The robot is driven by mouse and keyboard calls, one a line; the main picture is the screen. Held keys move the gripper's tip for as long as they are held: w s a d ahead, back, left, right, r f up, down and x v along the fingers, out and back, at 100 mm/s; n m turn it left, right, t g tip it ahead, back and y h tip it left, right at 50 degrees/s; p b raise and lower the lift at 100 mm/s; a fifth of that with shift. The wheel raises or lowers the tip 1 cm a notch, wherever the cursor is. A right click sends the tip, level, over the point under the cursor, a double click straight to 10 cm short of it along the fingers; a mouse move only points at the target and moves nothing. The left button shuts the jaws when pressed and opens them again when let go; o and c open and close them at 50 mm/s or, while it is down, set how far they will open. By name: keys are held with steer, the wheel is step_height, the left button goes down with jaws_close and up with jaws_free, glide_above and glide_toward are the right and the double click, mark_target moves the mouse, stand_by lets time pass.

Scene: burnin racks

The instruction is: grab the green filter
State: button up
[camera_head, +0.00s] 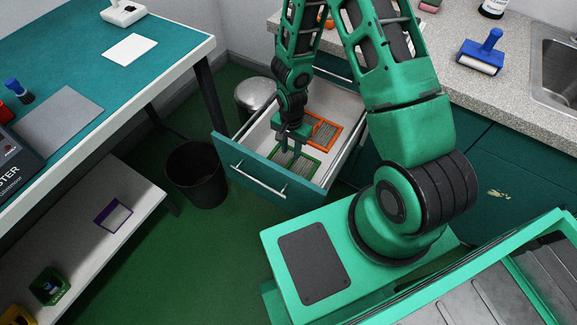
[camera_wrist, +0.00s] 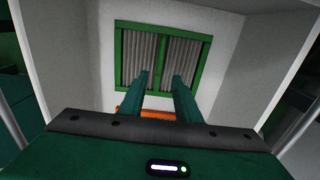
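The green filter (camera_head: 302,164), a green frame around grey pleats, lies in the open drawer (camera_head: 262,180) near its front. It also shows in the wrist view (camera_wrist: 161,58), flat on the drawer floor. My gripper (camera_head: 285,148) points down into the drawer, over the far left part of the green filter. In the wrist view my gripper's two fingers (camera_wrist: 160,85) are apart, with nothing held between them. The fingertips overlap the filter's near part in that view; I cannot tell whether they touch it.
An orange-framed filter (camera_head: 326,133) lies behind the green one in the drawer. A black bin (camera_head: 197,175) and a metal bin (camera_head: 255,95) stand left of the drawer. A purple-framed item (camera_head: 114,215) lies on the lower shelf. The drawer walls stand close around my gripper.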

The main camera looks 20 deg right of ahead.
mark_target(290, 161)
steer(key=shift+s+a+f, duration=0.1)
steer(key=shift+f, duration=1.25)
steer(key=shift+s+a+f, duration=0.1)
steer(key=shift+f, duration=1.25)
jaws_close()
